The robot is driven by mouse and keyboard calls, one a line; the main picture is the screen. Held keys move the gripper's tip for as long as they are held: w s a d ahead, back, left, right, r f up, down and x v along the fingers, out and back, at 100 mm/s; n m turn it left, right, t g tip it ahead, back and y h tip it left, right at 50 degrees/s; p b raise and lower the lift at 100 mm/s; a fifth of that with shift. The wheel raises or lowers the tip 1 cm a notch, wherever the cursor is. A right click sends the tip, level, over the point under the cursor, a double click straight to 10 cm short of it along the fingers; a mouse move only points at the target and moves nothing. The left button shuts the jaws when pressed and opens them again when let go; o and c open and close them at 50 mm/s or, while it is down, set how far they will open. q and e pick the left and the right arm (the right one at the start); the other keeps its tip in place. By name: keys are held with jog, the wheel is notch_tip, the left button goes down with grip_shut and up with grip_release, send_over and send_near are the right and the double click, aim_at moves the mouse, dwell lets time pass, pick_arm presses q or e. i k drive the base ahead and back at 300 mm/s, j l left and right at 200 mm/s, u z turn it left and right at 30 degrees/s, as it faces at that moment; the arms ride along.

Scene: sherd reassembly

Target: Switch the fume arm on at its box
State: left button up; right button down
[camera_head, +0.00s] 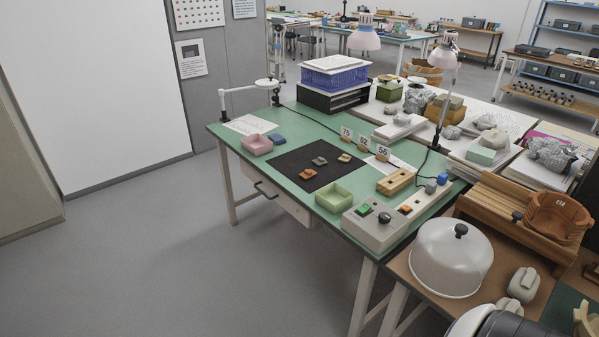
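A grey control box (374,224) sits at the near right corner of the green-topped table (262,188). Its sloped top carries a green switch (364,210) and a black knob (384,217). The switch's position is too small to tell. Beside it lies a pale power strip (424,201) with an orange switch (405,209) and plugs at its far end. I cannot tell which is the fume arm. Neither gripper is in view.
A green tray (334,197) and a wooden block (395,183) stand close behind the box. A dark mat (304,177) holds several sherds. A white dome (451,257) stands on the brown side table at near right. The floor (170,255) at left is clear.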

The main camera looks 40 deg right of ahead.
aim_at(364, 208)
jog(key=i+j+z, duration=0.1)
jog(key=i+z, duration=0.25)
jog(key=i+j+z, duration=0.2)
jog(key=i+z, duration=0.15)
jog(key=i, duration=0.2)
jog(key=i+j+z, duration=0.6)
jog(key=z, duration=0.15)
jog(key=i+j+z, duration=0.2)
jog(key=j+z, duration=0.15)
jog(key=i+j+z, duration=0.2)
jog(key=j+z, duration=0.2)
jog(key=i+j+z, duration=0.1)
jog(key=j+z, duration=0.25)
